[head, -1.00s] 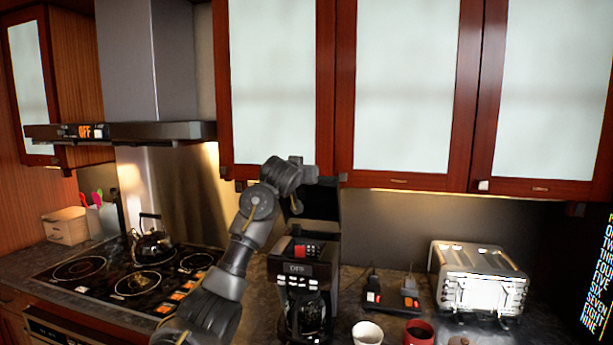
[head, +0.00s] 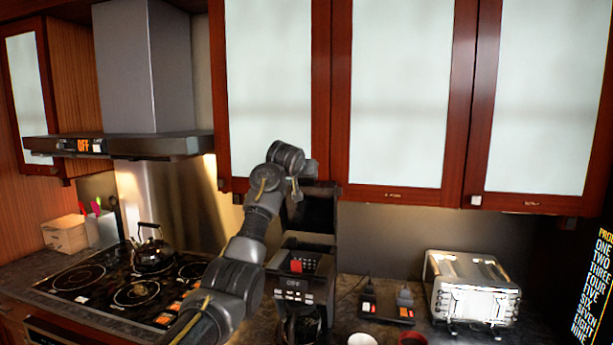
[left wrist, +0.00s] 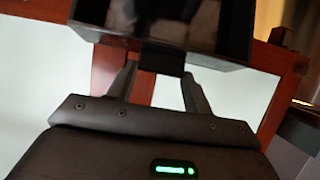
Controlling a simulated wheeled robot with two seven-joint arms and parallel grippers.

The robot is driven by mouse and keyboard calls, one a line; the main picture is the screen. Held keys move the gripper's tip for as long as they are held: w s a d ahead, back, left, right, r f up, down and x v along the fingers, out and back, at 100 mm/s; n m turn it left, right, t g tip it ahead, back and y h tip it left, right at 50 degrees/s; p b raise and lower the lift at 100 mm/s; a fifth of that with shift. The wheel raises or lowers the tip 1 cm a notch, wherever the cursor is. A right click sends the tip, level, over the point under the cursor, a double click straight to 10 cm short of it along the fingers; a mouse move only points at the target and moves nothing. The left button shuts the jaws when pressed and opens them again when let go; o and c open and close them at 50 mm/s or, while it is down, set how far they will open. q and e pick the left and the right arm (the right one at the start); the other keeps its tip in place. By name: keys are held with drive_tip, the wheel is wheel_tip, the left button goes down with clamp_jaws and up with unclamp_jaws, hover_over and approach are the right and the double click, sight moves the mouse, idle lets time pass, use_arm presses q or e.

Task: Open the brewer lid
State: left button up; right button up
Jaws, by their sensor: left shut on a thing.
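The black coffee brewer (head: 291,290) stands on the counter below the middle cabinets, with red and grey parts visible in its open top. Its lid (head: 318,207) is raised to near upright at the back of the brewer. My left gripper (head: 298,192) is at the lid's upper left edge. In the left wrist view, the gripper (left wrist: 162,78) has its two fingers at either side of a small dark tab on the glossy lid (left wrist: 170,22), and it is shut on it. The arm hides part of the lid. My right gripper is not in view.
A silver toaster (head: 472,289) stands to the right, with small dark devices (head: 388,304) between it and the brewer. A white cup (head: 362,339) and a red cup (head: 412,339) are at the front. Cabinets (head: 400,197) hang close above the lid. A kettle (head: 153,250) sits on the stove.

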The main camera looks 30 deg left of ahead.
use_arm(q)
drive_tip(key=o, duration=1.4)
drive_tip(key=shift+s+r, duration=0.15)
drive_tip(key=shift+s, duration=0.05)
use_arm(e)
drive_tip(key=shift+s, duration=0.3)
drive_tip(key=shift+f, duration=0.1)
use_arm(q)
drive_tip(key=b+v, duration=0.6)
drive_tip(key=v, duration=0.5)
drive_tip(key=shift+b, duration=0.4)
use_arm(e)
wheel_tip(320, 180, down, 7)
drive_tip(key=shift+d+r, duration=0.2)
use_arm(q)
drive_tip(key=shift+w+d, duration=0.1)
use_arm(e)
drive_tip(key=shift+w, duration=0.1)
